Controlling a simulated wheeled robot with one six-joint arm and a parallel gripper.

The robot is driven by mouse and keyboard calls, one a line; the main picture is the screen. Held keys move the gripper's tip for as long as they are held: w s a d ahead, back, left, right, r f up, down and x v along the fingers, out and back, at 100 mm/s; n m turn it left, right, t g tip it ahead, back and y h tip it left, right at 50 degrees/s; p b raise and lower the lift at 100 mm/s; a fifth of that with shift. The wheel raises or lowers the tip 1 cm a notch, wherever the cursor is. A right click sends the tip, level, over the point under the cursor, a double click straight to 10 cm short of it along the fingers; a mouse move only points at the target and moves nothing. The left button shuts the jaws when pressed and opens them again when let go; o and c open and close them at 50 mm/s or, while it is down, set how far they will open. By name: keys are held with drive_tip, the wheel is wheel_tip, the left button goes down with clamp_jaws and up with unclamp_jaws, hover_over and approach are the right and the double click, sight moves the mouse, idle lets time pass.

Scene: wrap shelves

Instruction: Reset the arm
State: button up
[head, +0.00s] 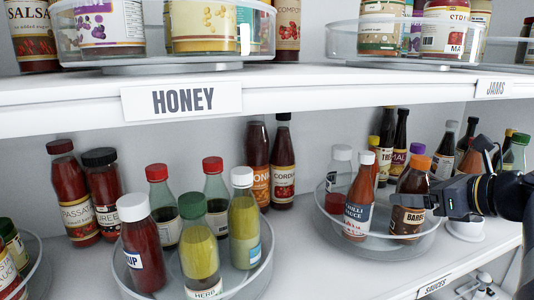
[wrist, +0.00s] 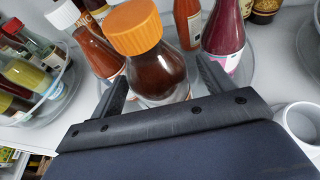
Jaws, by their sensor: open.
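My gripper (head: 424,205) is at the right of the head view, beside the front of the right clear turntable (head: 375,243). In the wrist view my gripper (wrist: 160,92) is open, with one finger on each side of a brown sauce bottle with an orange cap (wrist: 148,55). This bottle stands upright on the turntable and also shows in the head view (head: 408,190). I cannot tell whether the fingers touch it. My gripper partly hides its lower part in the wrist view.
A chilli sauce bottle (head: 358,205) stands left of the orange-capped one. Another turntable (head: 122,268) with several bottles is on the left. The HONEY shelf edge (head: 300,98) runs above. A white cup (wrist: 300,122) is at the right in the wrist view.

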drive_tip(key=v, duration=1.1)
drive_tip(key=x, duration=0.7)
drive_tip(key=r+x, duration=0.1)
drive_tip(key=x, duration=0.3)
drive_tip(key=shift+w+a+f, duration=0.1)
drive_tip(key=shift+w+a, duration=0.15)
drive_tip(key=shift+w, duration=0.2)
drive_tip(key=shift+s+d, duration=0.1)
drive_tip(key=shift+s, duration=0.05)
drive_tip(key=s+d+r+t+y+b, duration=0.2)
drive_tip(key=s+d+r+t, duration=0.15)
drive_tip(key=r, duration=0.25)
drive_tip(key=s+d+g+p, duration=0.1)
drive_tip(key=s+d, duration=0.3)
drive_tip(key=s, duration=0.3)
drive_tip(key=s+d+r+h+p, duration=0.1)
drive_tip(key=s+d, duration=0.3)
drive_tip(key=s, duration=0.4)
drive_tip(key=shift+s+r+g, duration=0.15)
drive_tip(key=shift+s+g, duration=0.1)
drive_tip(key=shift+g, duration=0.1)
drive_tip(key=shift+s+d+p, duration=0.1)
drive_tip(key=shift+d+p, duration=0.1)
drive_tip(key=shift+p, duration=0.35)
